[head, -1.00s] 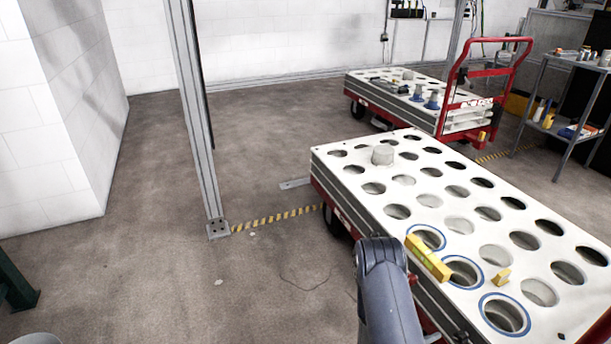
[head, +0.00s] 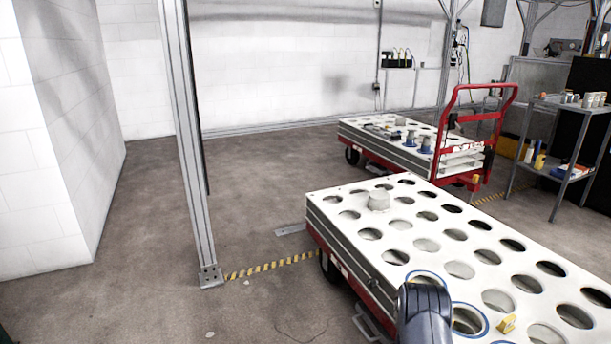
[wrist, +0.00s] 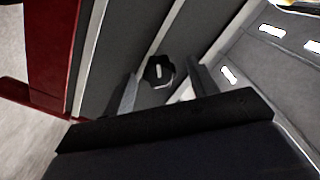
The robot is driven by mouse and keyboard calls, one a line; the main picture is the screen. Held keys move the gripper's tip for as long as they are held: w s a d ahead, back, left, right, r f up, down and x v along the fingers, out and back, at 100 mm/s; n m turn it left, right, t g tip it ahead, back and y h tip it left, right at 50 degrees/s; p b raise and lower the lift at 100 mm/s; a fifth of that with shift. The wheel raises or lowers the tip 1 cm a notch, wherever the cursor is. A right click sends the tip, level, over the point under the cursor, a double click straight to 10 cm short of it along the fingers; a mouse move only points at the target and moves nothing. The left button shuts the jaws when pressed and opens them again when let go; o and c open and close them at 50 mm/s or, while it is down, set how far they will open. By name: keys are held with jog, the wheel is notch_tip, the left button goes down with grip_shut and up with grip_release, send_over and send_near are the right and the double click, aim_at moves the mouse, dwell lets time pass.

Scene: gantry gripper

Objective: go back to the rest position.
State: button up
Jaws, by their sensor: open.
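My gripper (wrist: 163,90) shows in the wrist view. Its two dark fingers stand apart with nothing held between them. A round black knob (wrist: 158,70) with a pale mark sits on a grey panel beyond the fingers and shows in the gap. I cannot tell how far the fingertips are from it. In the head view only my dark arm link shows at the bottom right, in front of the near cart (head: 475,232); the gripper itself is hidden there. The cart has a white top with rows of round holes and a red frame.
A second cart (head: 435,165) with a red handle stands behind. A metal post (head: 188,145) rises on the left. A shelf (head: 565,150) stands at the right. Floor between is clear.

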jog(key=shift+a, duration=0.1)
jog(key=p+v, duration=0.2)
jog(key=v, duration=0.9)
jog(key=w+d+m+b, duration=0.4)
jog(key=d+m, duration=0.6)
jog(key=m, duration=0.7)
jog(key=b, duration=0.2)
jog(key=shift+d+b, duration=0.2)
jog(key=shift+b, duration=0.15)
dwell(0.5)
jog(key=shift+w+f, duration=0.1)
jog(key=shift+f, duration=0.05)
dwell(0.3)
